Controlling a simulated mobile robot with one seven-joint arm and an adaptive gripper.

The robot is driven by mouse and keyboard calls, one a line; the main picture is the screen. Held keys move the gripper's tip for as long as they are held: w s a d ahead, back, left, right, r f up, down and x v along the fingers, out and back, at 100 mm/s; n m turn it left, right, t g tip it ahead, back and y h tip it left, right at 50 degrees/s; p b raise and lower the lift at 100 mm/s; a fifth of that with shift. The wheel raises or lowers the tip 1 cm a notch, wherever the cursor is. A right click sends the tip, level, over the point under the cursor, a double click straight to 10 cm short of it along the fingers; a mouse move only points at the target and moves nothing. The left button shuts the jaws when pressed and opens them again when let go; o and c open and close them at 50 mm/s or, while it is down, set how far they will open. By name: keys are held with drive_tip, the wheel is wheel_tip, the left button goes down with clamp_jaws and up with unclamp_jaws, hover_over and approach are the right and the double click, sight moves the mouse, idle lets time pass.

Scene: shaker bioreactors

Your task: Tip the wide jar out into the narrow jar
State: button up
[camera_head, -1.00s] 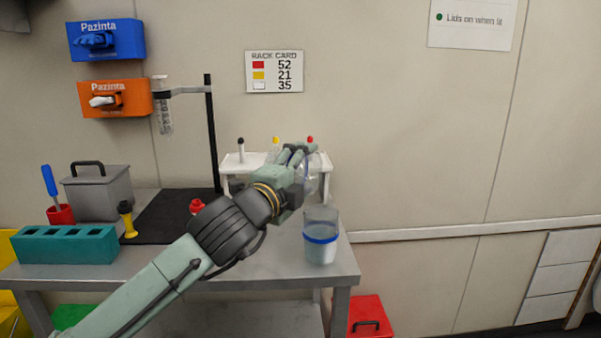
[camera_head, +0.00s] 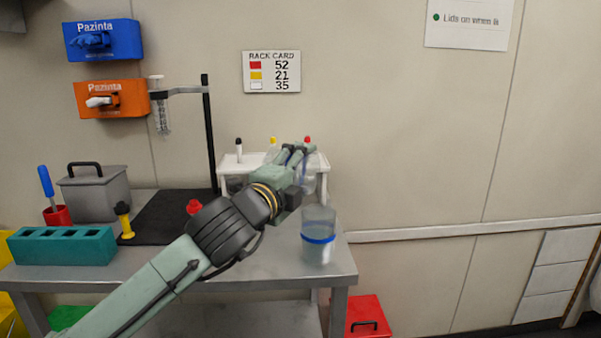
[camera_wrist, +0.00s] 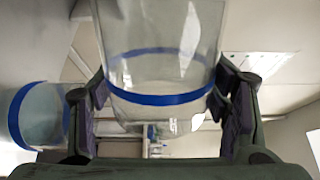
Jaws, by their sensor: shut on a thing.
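My gripper (camera_wrist: 160,105) is shut on a clear jar with a blue band (camera_wrist: 165,97), which I take to be the wide jar. It fills the middle of the wrist view between the fingers. In the head view my gripper (camera_head: 297,158) is in front of the white rack and largely hides this jar; I cannot tell its contents or exact tilt. A second clear jar with a blue band, likely the narrow jar (camera_head: 318,238), stands upright on the bench, right of and below my gripper, with pale contents. It also shows at the left of the wrist view (camera_wrist: 38,115).
The white rack (camera_head: 318,160) with black, yellow and red capped items stands behind my gripper. The bench's right edge is close to the standing jar.

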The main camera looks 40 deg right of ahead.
drive_tip(key=shift+s+d+r+m, duration=0.15)
drive_tip(key=shift+s+m, duration=0.15)
drive_tip(key=shift+m, duration=0.6)
drive_tip(key=shift+r, duration=0.1)
idle(1.2)
